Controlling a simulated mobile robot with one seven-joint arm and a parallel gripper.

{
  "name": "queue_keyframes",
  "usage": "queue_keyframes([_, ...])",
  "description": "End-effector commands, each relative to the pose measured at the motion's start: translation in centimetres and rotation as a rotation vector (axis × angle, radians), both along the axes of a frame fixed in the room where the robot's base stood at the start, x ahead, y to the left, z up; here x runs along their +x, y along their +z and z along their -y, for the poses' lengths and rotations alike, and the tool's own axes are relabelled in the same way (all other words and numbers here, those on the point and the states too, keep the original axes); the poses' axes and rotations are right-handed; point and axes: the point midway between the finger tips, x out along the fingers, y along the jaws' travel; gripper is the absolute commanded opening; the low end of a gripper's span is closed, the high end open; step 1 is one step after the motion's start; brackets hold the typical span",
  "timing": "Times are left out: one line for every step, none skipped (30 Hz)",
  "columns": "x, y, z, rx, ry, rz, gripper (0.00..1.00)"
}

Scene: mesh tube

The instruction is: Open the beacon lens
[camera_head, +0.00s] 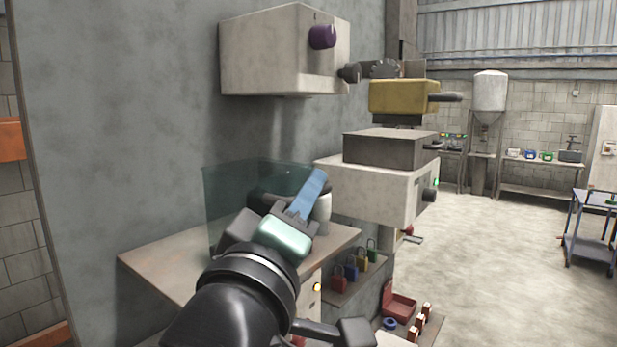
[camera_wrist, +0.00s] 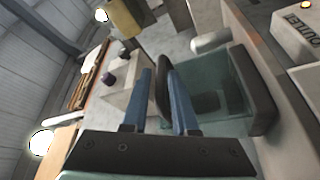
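I cannot pick out a beacon lens for certain. My gripper (camera_wrist: 158,75) shows two blue fingers in the wrist view, standing apart. A dark bar (camera_wrist: 163,92) shows between them, close to the right finger, with a gap to the left one; I cannot tell if it touches. A second dark upright (camera_wrist: 252,90) stands to the right, beside see-through teal surfaces. In the head view my gripper (camera_head: 318,178) is in front of a see-through teal panel (camera_head: 228,205) over a bench, partly hiding a dark rounded part (camera_head: 262,193). A small amber light (camera_wrist: 305,5) shows at the wrist view's top right.
The bench (camera_head: 150,258) stands against a grey wall. A wall box with a purple knob (camera_head: 322,37) hangs above, and a yellow block (camera_head: 398,97) sits to the right. Several padlocks (camera_head: 352,272) are on a lower shelf. Open floor (camera_head: 490,270) lies at right.

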Motion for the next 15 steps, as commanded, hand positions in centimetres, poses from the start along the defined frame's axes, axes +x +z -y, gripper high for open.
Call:
queue_keyframes([0.27, 0.12, 0.08, 0.000, 0.000, -0.001, 0.27])
queue_keyframes([0.36, 0.11, 0.10, 0.000, 0.000, -0.001, 0.27])
queue_keyframes([0.44, 0.08, 0.11, 0.000, 0.000, -0.001, 0.27])
queue_keyframes([0.47, 0.07, 0.13, 0.000, 0.000, -0.001, 0.27])
queue_keyframes([0.48, 0.05, 0.13, 0.000, 0.000, -0.001, 0.27])
queue_keyframes([0.49, 0.04, 0.12, 0.000, 0.000, -0.001, 0.27])
queue_keyframes([0.49, 0.03, 0.13, 0.000, 0.000, -0.001, 0.27])
queue_keyframes([0.48, 0.03, 0.12, 0.000, 0.000, 0.000, 0.27])
queue_keyframes([0.47, 0.03, 0.11, 0.000, 0.000, 0.000, 0.27])
queue_keyframes([0.47, 0.03, 0.11, 0.000, 0.000, 0.000, 0.27])
queue_keyframes([0.46, 0.04, 0.12, 0.000, 0.000, 0.000, 0.23])
queue_keyframes([0.46, 0.04, 0.12, 0.000, 0.000, -0.001, 0.16])
queue_keyframes([0.46, 0.04, 0.12, 0.000, 0.000, 0.000, 0.11])
queue_keyframes([0.45, 0.04, 0.10, 0.000, 0.000, 0.000, 0.06])
queue_keyframes([0.45, 0.05, 0.11, 0.000, 0.000, 0.000, 0.00])
